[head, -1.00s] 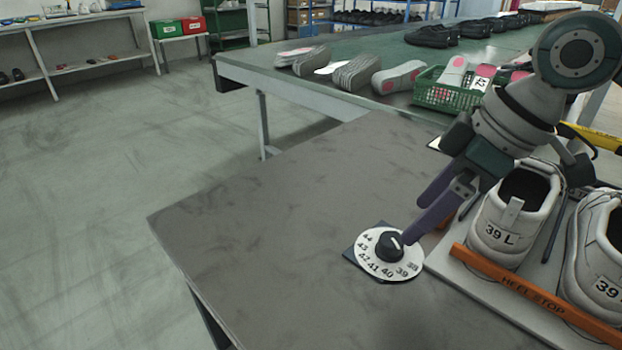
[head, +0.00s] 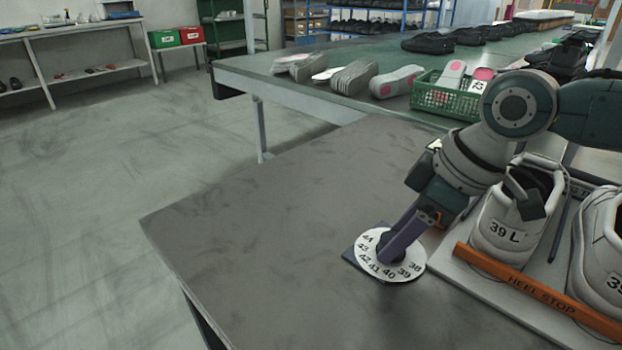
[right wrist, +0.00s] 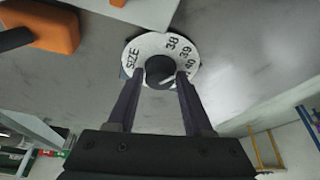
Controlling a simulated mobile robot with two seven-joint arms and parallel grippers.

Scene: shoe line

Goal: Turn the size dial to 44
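The size dial is a white disc (head: 364,240) with a dark knob on a dark square base, lying on the grey table. My right gripper (head: 389,250) is at the dial and hides much of the knob in the head view. In the right wrist view its two fingers (right wrist: 159,76) are apart, one on each side of the knob, with slight gaps. My left gripper is out of view.
Right of the dial is an orange HEEL STOP bar (head: 537,293) on a pale board, with white shoes marked 39 behind it, one 39 L (head: 505,232). A green basket (head: 440,101) and soles stand on the green bench behind. The table left of the dial is clear.

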